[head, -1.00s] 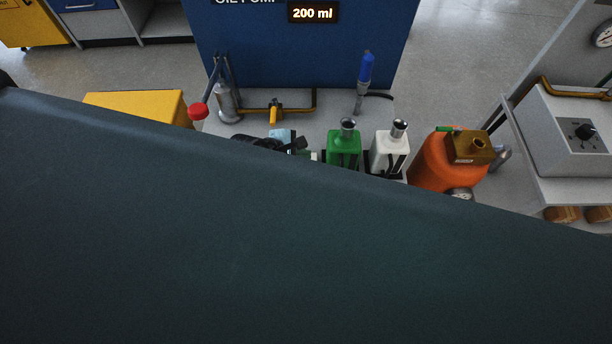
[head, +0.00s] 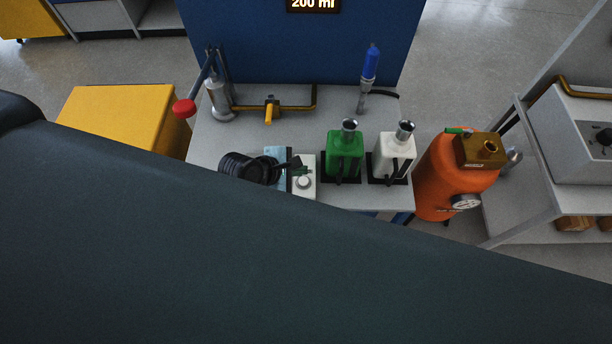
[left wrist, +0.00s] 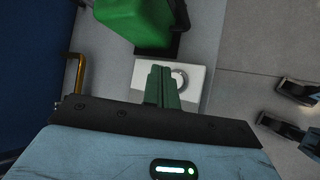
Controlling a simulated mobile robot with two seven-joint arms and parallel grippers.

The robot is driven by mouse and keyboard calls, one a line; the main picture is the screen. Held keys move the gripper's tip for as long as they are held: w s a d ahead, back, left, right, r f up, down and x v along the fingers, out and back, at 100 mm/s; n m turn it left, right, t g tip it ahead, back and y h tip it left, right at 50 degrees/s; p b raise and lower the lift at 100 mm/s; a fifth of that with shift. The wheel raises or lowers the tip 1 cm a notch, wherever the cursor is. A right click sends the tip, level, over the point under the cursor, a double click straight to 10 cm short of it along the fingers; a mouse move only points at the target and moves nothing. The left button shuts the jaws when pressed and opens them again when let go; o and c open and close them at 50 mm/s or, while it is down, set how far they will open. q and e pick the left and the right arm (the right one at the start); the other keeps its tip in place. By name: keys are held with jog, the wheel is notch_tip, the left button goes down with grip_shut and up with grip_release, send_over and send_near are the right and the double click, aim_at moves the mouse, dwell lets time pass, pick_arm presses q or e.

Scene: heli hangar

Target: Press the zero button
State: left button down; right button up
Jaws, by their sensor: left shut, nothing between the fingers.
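A small white box (head: 297,193) sits on the grey bench, with a round pale button (head: 303,182) on its top; I read no label on it. In the left wrist view the box (left wrist: 196,101) and its button (left wrist: 181,79) lie just beyond my fingers, partly hidden. My left gripper (head: 303,171) has a light blue body and green fingers. Its fingers are shut and empty, over the box and beside the button in the picture. In the left wrist view the fingertips (left wrist: 163,72) overlap the button's left edge; I cannot tell if they touch it.
A green can (head: 344,155) and a white can (head: 393,157) stand right of the box. An orange tank (head: 446,178) is farther right. A yellow-handled pipe (head: 270,112) and a blue-topped tool (head: 369,68) are behind. A display (head: 313,4) reads 200 ml. My arm covers the foreground.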

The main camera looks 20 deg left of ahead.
aim_at(303, 182)
pick_arm(q)
notch_tip(303, 182, down, 2)
jog(key=shift+f+b, duration=0.45)
jog(key=shift+f, duration=0.05)
pick_arm(e)
jog(key=shift+f, duration=0.6)
jog(key=shift+w, duration=0.1)
jog(key=shift+s+f, duration=0.25)
jog(key=shift+s, duration=0.35)
jog(key=shift+w+r, duration=0.1)
jog(key=shift+w, duration=0.4)
pick_arm(q)
jog(key=shift+f, duration=0.2)
pick_arm(e)
jog(key=shift+s, duration=0.3)
pick_arm(q)
jog(key=shift+f, duration=0.2)
pick_arm(e)
jog(key=shift+s, duration=0.15)
